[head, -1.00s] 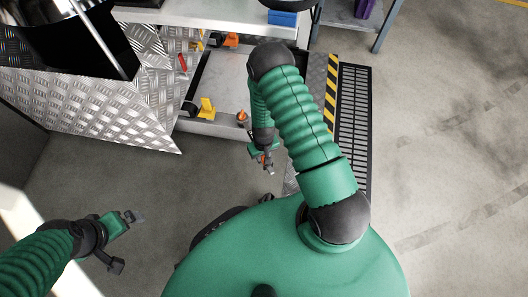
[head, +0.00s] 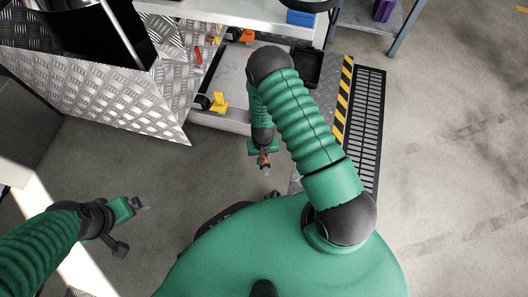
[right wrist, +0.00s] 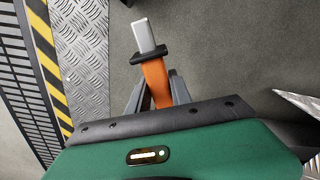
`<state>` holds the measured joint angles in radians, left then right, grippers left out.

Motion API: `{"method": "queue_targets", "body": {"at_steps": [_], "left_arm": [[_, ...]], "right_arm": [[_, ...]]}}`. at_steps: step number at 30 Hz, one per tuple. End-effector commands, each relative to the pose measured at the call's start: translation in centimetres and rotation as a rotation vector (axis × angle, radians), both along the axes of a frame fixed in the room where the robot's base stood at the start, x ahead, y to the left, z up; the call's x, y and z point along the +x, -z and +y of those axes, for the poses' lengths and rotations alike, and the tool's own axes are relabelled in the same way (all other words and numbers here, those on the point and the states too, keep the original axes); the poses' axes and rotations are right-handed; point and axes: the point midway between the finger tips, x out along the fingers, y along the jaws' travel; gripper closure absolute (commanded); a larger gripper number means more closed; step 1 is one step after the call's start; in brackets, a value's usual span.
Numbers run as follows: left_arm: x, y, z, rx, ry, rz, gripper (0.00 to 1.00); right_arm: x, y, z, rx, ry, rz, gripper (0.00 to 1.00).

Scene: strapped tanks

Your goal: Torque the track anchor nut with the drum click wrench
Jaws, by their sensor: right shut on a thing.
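My right gripper (head: 265,164) hangs over the floor in front of the low grey metal tray (head: 220,121). The right wrist view shows its fingers (right wrist: 153,95) shut on a tool with an orange handle (right wrist: 157,83), a black collar and a flat pale grey end (right wrist: 144,35). I cannot tell whether this tool is the drum click wrench. My left gripper (head: 140,203) is at the lower left over bare floor, away from the tray; its fingers are too small to judge. I cannot make out the track anchor nut in either view.
A yellow-and-black piece (head: 218,102) and a red piece (head: 198,56) show at the tray. A tread-plate box (head: 120,90) stands to the left. A striped edge (head: 343,100) and black grating (head: 368,125) lie to the right. A blue box (head: 300,18) is on the bench. Right floor is clear.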

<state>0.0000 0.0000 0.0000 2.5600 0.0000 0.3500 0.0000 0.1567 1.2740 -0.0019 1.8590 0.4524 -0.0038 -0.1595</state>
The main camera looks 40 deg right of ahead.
Motion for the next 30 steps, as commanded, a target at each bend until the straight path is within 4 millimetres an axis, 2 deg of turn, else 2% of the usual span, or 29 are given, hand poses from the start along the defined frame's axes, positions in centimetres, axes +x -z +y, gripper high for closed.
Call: {"method": "queue_targets", "body": {"at_steps": [12,23,30], "left_arm": [[0.0,-0.4,0.0,0.000,0.000,0.000,0.00],[0.0,-0.4,0.0,0.000,0.000,0.000,0.00],[0.0,-0.5,0.0,0.000,0.000,0.000,0.00]], "right_arm": [[1.5,-0.1,2.4,0.000,0.139,-0.003,1.00],[1.6,-0.1,2.7,0.000,0.154,-0.003,1.00],[2.5,-0.1,3.7,0.000,0.218,-0.005,1.00]]}}
